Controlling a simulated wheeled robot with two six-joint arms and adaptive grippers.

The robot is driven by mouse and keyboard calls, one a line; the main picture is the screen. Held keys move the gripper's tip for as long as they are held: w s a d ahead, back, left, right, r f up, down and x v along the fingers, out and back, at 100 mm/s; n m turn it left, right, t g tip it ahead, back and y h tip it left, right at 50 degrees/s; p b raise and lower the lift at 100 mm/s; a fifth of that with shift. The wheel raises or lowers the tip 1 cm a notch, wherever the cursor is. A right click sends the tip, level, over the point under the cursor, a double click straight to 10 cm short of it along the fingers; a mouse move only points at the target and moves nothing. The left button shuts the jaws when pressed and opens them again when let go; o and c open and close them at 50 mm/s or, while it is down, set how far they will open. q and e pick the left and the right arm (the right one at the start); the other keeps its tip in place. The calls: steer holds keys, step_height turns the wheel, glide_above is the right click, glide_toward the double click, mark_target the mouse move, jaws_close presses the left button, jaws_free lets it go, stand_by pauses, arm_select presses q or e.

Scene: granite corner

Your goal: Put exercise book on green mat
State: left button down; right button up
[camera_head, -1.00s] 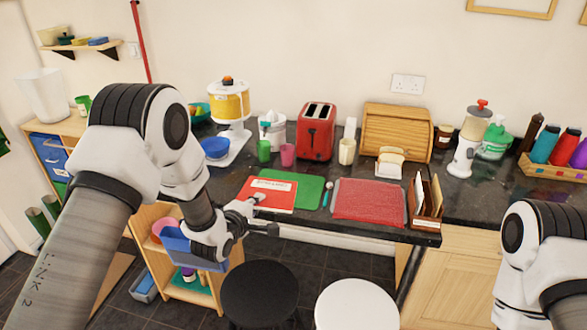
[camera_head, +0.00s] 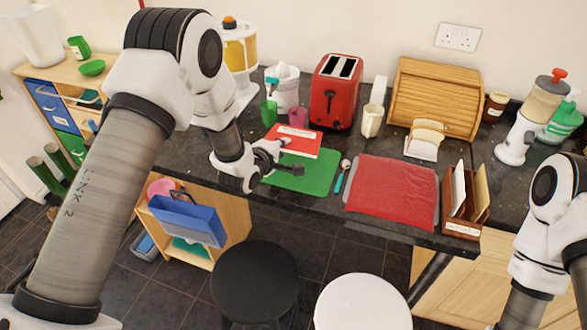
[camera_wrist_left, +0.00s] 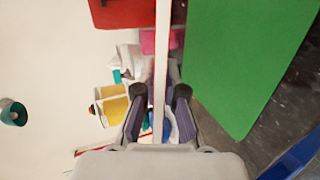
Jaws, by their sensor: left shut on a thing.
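The exercise book (camera_head: 297,138) is red with a white label. My left gripper (camera_head: 287,157) is shut on its near edge. In the left wrist view the book (camera_wrist_left: 161,60) shows edge-on as a thin pale strip between the fingertips (camera_wrist_left: 160,93). It appears raised above the counter, overlapping the back of the green mat in the head view. The green mat (camera_head: 312,177) lies flat at the counter's front, partly hidden by the gripper and book; it also fills the upper right of the left wrist view (camera_wrist_left: 240,60). My right gripper is out of view.
A red mat on a grey board (camera_head: 392,190) and a small spoon-like utensil (camera_head: 343,176) lie right of the green mat. A red toaster (camera_head: 335,92), a pink cup (camera_head: 298,115) and a cream mug (camera_head: 371,121) stand behind. A letter rack (camera_head: 465,207) stands at right.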

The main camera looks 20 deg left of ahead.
arm_select(q)
steer(key=f, duration=0.1)
steer(key=f+b, duration=0.1)
steer(key=f, duration=0.2)
steer(key=shift+w+b, duration=0.25)
steer(key=shift+b, duration=0.15)
steer(key=shift+s+f, duration=0.1)
steer(key=shift+f, duration=0.05)
steer(key=shift+s+b, duration=0.15)
steer(key=shift+b, duration=0.15)
steer(key=c, duration=1.4)
jaws_free()
steer(key=shift+c, duration=0.2)
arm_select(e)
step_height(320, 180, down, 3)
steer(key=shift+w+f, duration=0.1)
arm_select(q)
steer(key=shift+s+r+p, duration=0.25)
steer(key=shift+s+p, duration=0.05)
steer(key=p+v, duration=0.2)
steer(key=v, duration=0.5)
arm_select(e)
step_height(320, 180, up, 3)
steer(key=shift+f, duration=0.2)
